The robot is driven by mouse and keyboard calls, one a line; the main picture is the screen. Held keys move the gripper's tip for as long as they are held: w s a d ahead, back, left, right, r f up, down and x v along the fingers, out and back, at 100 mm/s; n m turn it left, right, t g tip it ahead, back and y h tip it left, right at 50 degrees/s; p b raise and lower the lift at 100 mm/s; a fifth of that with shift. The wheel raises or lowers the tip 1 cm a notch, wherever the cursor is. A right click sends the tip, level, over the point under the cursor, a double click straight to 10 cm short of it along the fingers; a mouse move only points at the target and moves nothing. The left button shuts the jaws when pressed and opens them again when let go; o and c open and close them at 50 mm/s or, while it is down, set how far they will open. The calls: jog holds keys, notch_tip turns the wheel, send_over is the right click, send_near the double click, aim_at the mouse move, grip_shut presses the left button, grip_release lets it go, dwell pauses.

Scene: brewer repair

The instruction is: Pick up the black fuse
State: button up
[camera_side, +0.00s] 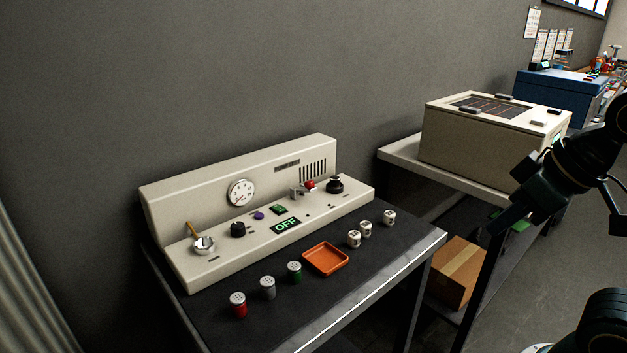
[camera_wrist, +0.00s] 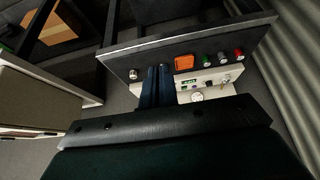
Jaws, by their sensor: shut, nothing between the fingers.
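I cannot say for certain which thing is the black fuse. A round black part (camera_side: 335,185) sits at the right end of the cream console (camera_side: 240,195), and a black knob (camera_side: 238,230) sits further left on it. My gripper (camera_side: 496,229) is at the right in the side view, apart from the console and beyond the right edge of its table. Its two dark fingers are together and empty; they also show in the wrist view (camera_wrist: 158,72), pointing towards the table and partly covering it.
An orange tray (camera_side: 325,259) lies on the dark table (camera_side: 350,295). Red (camera_side: 238,304), grey (camera_side: 267,287) and green (camera_side: 294,271) canisters stand left of it. Three small white cylinders (camera_side: 366,229) stand right. A cream box (camera_side: 490,140) stands on another table; a cardboard box (camera_side: 457,270) sits below.

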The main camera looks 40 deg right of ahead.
jog(key=o, duration=1)
jog(key=w+d+r+n, duration=0.1)
jog(key=w+d+r, duration=0.15)
jog(key=w, duration=0.75)
jog(key=w+d+r, duration=0.1)
jog(key=w+r, duration=0.2)
jog(key=w, duration=0.7)
jog(key=w+d+f, duration=0.4)
jog(key=w+d, duration=0.1)
jog(key=w, duration=0.4)
jog(key=w+d+f+n+y, duration=0.1)
jog(key=w+d+f, duration=0.3)
jog(key=w, duration=0.6)
jog(key=shift+d+f, duration=0.25)
jog(key=shift+d, duration=0.6)
